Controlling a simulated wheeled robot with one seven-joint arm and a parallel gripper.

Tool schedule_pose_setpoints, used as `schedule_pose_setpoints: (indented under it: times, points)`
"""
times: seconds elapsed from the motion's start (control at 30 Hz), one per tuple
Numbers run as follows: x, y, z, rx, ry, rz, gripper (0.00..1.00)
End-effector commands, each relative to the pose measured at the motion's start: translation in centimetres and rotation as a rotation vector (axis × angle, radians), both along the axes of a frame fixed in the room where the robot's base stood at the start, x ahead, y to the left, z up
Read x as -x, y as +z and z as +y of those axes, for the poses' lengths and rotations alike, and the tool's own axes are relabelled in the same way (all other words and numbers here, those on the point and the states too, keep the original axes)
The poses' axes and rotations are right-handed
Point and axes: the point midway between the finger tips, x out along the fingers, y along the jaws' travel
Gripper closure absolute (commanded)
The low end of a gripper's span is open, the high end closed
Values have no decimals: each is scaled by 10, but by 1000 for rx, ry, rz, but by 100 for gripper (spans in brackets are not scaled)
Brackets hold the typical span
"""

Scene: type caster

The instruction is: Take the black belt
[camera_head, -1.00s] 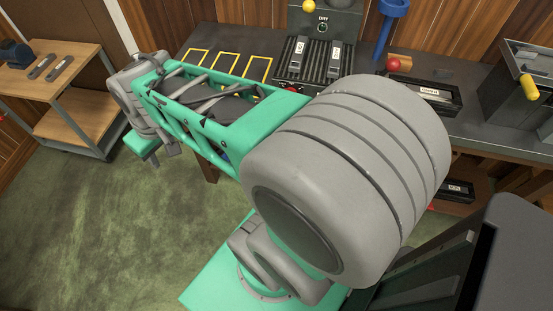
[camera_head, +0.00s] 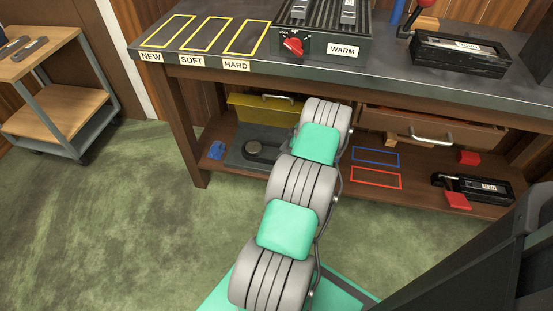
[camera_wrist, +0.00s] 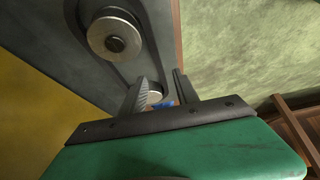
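A dark belt-like loop (camera_wrist: 148,45) runs around round metal pulleys on a grey plate (camera_wrist: 70,75) in the wrist view. The large pulley (camera_wrist: 114,36) is at the upper left and a smaller one shows between my fingers. In the head view the dark loop (camera_head: 263,151) lies on the lower shelf under the bench, left of my arm. My gripper (camera_wrist: 160,80) is open, with its fingers apart over one end of the loop. I cannot tell whether a finger touches it. The gripper is hidden behind my arm in the head view.
A yellow drawer front (camera_head: 265,109) stands behind the plate. A blue object (camera_head: 217,150) lies at the shelf's left end. The bench top (camera_head: 390,66) overhangs the shelf. A wooden drawer (camera_head: 430,128) is to the right. Green floor (camera_head: 120,220) is clear at left.

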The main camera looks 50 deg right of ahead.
Motion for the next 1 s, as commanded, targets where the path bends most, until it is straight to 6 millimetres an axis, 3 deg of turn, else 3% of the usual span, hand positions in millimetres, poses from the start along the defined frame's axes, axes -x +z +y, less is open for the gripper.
schedule_pose_setpoints:
  times: [0.5,0.7,1.0]
  points:
    - [-31,-66,11,2,7,-1,64]
    - [-33,-65,11,4,5,-2,64]
    - [-33,-65,12,3,5,-1,87]
